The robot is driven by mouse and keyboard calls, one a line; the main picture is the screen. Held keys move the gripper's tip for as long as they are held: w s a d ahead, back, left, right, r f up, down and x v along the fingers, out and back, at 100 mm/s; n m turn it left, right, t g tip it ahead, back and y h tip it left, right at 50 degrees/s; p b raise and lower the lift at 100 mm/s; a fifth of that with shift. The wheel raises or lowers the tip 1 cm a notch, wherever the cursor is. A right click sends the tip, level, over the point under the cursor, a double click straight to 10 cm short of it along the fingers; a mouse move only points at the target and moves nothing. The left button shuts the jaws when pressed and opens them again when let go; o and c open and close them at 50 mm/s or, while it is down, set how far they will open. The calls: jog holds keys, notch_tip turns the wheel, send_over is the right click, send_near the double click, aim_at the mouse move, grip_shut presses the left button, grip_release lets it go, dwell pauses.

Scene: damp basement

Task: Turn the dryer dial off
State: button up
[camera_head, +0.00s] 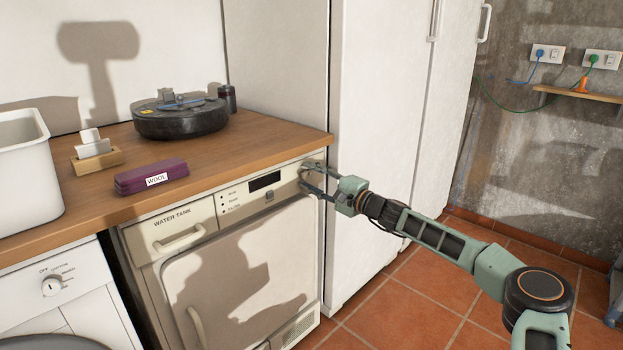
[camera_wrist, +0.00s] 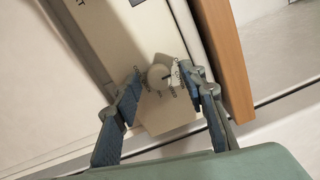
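The beige dryer (camera_head: 240,262) stands under the wooden counter, with its control panel along the top. Its round pale dial (camera_wrist: 160,77) is at the right end of the panel, with a dark pointer mark toward the printed labels on its right in the wrist view. My gripper (camera_head: 308,176) is at the panel's right end and covers most of the dial in the head view. In the wrist view my gripper (camera_wrist: 162,74) is open, one fingertip on each side of the dial, with visible gaps. I cannot tell the depth between fingertips and panel.
The wooden counter edge (camera_wrist: 226,60) runs close beside the right finger. On the counter (camera_head: 245,150) are a purple WOOL case (camera_head: 150,177), a black round device (camera_head: 180,117) and a white bin (camera_head: 28,170). A white washer (camera_head: 62,300) stands left, a tall white cabinet (camera_head: 385,130) right.

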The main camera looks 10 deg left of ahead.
jog(key=v, duration=1.2)
